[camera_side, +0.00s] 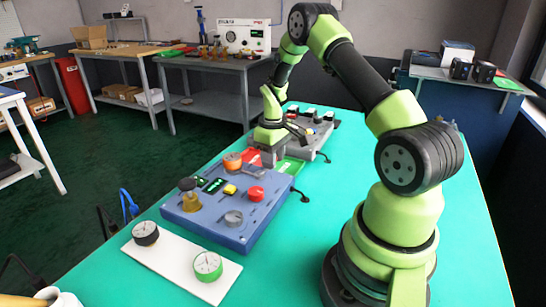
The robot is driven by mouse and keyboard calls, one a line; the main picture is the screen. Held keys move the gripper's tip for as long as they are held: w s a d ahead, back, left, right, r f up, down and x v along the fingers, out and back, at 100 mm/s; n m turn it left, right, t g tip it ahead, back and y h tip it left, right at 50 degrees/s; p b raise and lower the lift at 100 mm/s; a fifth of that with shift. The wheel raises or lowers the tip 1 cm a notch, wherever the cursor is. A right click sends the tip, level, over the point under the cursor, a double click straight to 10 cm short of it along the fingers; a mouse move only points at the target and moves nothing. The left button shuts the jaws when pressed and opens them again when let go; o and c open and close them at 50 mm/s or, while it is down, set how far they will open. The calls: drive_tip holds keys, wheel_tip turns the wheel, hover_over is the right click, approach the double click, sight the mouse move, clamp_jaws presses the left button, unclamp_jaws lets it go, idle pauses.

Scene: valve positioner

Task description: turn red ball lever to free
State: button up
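My gripper (268,157) points down at the near left end of a grey unit (322,140) in the middle of the table. Its fingers are small and dark here, so I cannot tell whether they are open or touching anything. A red patch (251,157) and a green patch (291,166) lie on either side of the gripper. A small red spot (310,131) shows on the grey unit. I cannot tell whether it is the ball of the lever. The lever and its position cannot be made out; my gripper and wrist hide part of the unit.
A blue control box (213,222) with a red knob (256,193), an orange knob (232,161) and a brass-coloured part (190,202) stands nearer. A white plate (173,262) with two dials lies in front. Cables run off both units. The table's right side is clear beyond my base.

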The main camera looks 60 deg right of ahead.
clamp_jaws()
drive_tip(key=m, duration=0.1)
drive_tip(key=s+m, duration=0.1)
drive_tip(key=m, duration=0.1)
drive_tip(key=shift+a, duration=0.25)
drive_tip(key=m, duration=0.1)
drive_tip(key=s+a+m, duration=0.1)
drive_tip(key=m, duration=0.1)
drive_tip(key=shift+s, duration=0.1)
drive_tip(key=m, duration=0.2)
drive_tip(key=a+m, duration=0.1)
drive_tip(key=m, duration=0.1)
drive_tip(key=shift+s+a, duration=0.15)
drive_tip(key=shift+s, duration=0.2)
drive_tip(key=shift+s+a+m, duration=0.1)
drive_tip(key=shift+a+m, duration=0.3)
drive_tip(key=shift+m, duration=0.6)
drive_tip(key=shift+s+a+m, duration=0.1)
drive_tip(key=shift+a+m, duration=0.3)
drive_tip(key=shift+m, duration=0.6)
unclamp_jaws()
